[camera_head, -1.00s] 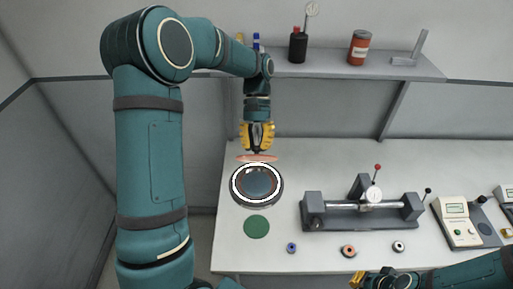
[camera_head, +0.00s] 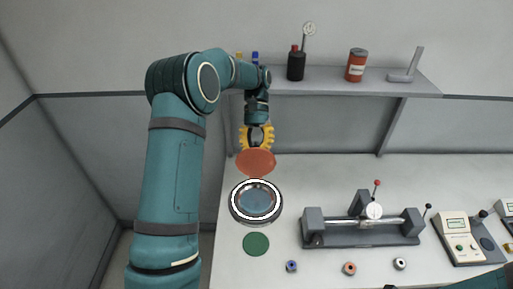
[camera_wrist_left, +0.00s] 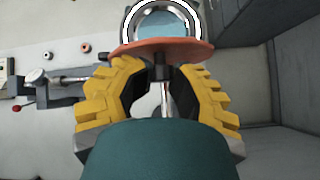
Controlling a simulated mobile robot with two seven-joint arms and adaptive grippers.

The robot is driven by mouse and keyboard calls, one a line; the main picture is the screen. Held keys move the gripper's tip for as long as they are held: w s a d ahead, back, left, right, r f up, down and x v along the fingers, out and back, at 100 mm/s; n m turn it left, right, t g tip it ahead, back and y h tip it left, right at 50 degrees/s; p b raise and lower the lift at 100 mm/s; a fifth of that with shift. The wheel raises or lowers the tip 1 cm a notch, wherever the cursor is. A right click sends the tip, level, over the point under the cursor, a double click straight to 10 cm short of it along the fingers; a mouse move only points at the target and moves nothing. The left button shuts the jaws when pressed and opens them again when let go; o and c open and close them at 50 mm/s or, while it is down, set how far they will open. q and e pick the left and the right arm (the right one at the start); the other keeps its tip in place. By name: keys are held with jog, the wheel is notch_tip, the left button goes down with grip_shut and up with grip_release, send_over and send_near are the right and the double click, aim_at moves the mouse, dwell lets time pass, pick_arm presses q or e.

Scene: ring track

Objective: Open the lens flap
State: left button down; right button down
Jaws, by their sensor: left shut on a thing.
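The lens is a round glass in a bright white ring (camera_head: 256,201) on the bench. The lens flap (camera_head: 255,162) is an orange-red disc behind it, raised and tilted up, its face toward the head camera. My left gripper (camera_head: 257,147) is just behind the flap's upper edge. In the left wrist view the flap (camera_wrist_left: 160,50) shows nearly edge-on, with the lens ring (camera_wrist_left: 196,20) beyond it. The yellow fingers (camera_wrist_left: 162,72) there are shut on a small dark tab at the flap's edge. My right gripper is out of view; only part of its arm shows at bottom right.
A green disc (camera_head: 256,243) lies in front of the lens. A grey bench gauge (camera_head: 362,225) stands to the right, with small rings (camera_head: 349,268) before it. A shelf (camera_head: 340,80) with bottles hangs behind my left gripper. Bench between lens and gauge is clear.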

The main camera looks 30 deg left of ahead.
pick_arm(q)
jog(key=shift+s+a+f, duration=0.1)
jog(key=shift+f, duration=0.35)
jog(key=c, duration=0.9)
grip_release()
jog(key=shift+o, duration=0.5)
jog(key=shift+a, duration=0.1)
jog(key=shift+r, duration=0.6)
notch_tip(320, 180, up, 9)
